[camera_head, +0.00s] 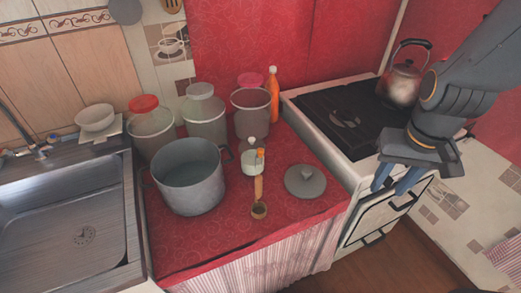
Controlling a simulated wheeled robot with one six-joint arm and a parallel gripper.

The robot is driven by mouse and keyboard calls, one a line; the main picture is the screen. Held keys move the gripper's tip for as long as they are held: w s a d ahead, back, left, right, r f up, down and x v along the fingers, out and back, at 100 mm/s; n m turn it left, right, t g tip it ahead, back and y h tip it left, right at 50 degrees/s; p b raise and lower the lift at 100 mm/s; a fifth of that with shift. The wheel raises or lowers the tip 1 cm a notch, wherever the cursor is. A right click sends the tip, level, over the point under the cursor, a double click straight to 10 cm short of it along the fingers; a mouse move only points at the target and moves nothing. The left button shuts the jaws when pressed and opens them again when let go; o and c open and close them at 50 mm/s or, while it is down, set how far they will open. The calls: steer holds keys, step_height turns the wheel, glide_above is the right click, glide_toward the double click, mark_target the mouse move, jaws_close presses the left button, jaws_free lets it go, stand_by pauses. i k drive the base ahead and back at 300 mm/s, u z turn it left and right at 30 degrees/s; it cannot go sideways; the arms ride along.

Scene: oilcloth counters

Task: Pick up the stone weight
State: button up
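A large grey pot (190,182) stands left of the disc. A wooden ladle (259,205) and a small white container (252,162) lie between them. Several tall jars and an orange bottle (273,88) stand behind. A kettle (402,80) sits on the stove (335,112).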

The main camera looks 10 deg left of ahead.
mark_target(307, 181)
steer(key=z, duration=0.5)
steer(key=k, duration=1.2)
steer(key=z, duration=0.8)
steer(key=i, duration=1.1)
steer(key=u, duration=0.95)
steer(key=i, duration=0.6)
steer(key=u, duration=0.5)
